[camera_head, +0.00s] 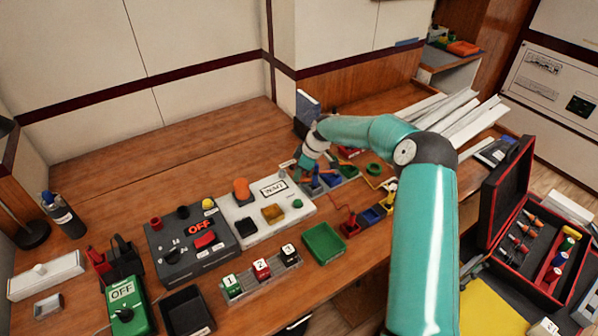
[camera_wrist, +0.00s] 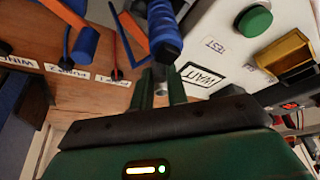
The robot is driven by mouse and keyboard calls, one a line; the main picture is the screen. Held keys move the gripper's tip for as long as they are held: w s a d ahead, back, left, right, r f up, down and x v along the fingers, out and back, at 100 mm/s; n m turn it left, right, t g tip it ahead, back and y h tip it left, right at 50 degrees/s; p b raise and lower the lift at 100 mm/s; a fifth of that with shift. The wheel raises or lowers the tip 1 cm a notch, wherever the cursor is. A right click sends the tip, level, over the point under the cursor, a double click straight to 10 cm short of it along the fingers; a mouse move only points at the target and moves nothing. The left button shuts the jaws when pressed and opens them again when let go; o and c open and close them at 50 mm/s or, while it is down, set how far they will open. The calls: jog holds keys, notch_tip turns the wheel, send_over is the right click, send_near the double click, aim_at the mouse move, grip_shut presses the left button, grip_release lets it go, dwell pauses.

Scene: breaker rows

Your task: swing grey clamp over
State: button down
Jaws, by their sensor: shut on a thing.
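In the wrist view, my gripper (camera_wrist: 161,88) is closed around the end of a piece with a blue ribbed grip (camera_wrist: 164,32). Grey metal shows between the fingertips. I cannot tell for certain whether this piece is the grey clamp, and its far end is cut off. In the head view, my gripper (camera_head: 303,164) reaches down behind the white panel (camera_head: 240,227), among blue and orange parts; its fingers are mostly hidden there. The white panel also shows in the wrist view (camera_wrist: 205,20), with a WAIT label, a green button (camera_wrist: 254,21) and a yellow block (camera_wrist: 283,55).
Blue and orange levers (camera_wrist: 85,42) stand on the wood beside my gripper. A dark panel marked OFF (camera_head: 190,250), a green tray (camera_head: 323,243) and numbered blocks (camera_head: 261,268) lie nearer. An open red case (camera_head: 508,220) is at right. Bare wood lies behind the panels.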

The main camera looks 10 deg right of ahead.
jog(key=shift+w+r, duration=0.1)
jog(key=shift+r, duration=0.15)
jog(key=c, duration=1.4)
grip_release()
jog(key=shift+f, duration=0.15)
jog(key=v, duration=1.4)
jog(key=shift+f, duration=0.1)
